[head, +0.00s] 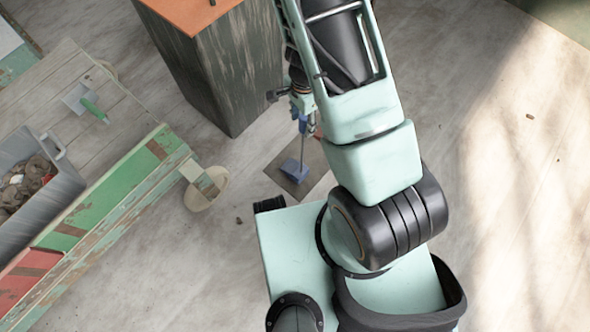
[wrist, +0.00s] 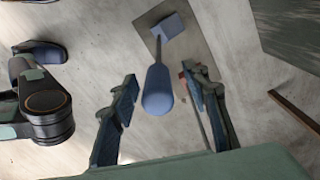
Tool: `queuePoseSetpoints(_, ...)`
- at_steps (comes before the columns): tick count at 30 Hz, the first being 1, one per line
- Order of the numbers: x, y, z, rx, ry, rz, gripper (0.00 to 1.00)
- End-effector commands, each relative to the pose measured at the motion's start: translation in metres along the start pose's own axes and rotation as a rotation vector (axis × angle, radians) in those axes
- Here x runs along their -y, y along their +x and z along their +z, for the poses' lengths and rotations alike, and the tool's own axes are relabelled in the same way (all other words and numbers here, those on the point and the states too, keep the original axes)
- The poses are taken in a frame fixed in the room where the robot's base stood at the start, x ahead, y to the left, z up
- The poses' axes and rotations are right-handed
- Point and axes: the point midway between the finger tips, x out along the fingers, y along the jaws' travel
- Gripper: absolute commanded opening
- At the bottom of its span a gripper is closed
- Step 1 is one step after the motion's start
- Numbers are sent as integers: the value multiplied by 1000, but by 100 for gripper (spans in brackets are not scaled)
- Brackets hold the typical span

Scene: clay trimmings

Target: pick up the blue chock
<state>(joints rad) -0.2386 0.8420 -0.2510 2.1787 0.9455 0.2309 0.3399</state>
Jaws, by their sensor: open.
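The blue chock (head: 294,171) is a blue block with a thin rod rising from it, standing on a dark flat mat (head: 321,181) on the floor. In the wrist view its block (wrist: 171,26) lies beyond the fingers, and the rod leads to a long rounded blue handle (wrist: 157,92). My gripper (head: 303,108) is above the mat at the handle's upper end. In the wrist view my gripper (wrist: 160,78) is open, with one finger on each side of the handle and a visible gap on both sides. The head view does not show the fingers clearly.
A dark cabinet (head: 228,80) with an orange top stands behind the mat. At left, a wooden bench with a green and red side (head: 110,210) carries a grey bin (head: 60,205) of brown scraps. A small red part (wrist: 183,75) shows beside the right finger.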

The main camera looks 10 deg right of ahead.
Motion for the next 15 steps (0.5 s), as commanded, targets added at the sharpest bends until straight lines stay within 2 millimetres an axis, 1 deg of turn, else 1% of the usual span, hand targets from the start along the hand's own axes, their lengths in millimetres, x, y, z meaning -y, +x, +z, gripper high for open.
queuePoseSetpoints(1, -3, 12, 0, 1, 2, 2, 43)
queuePoseSetpoints(6, -4, 34, 0, 1, 3, 1, 43)
queuePoseSetpoints(9, -4, 38, 0, -1, 1, 0, 43)
queuePoseSetpoints(14, -3, 36, 0, -1, 0, 0, 43)
queuePoseSetpoints(15, -3, 36, 0, -1, 0, 0, 40)
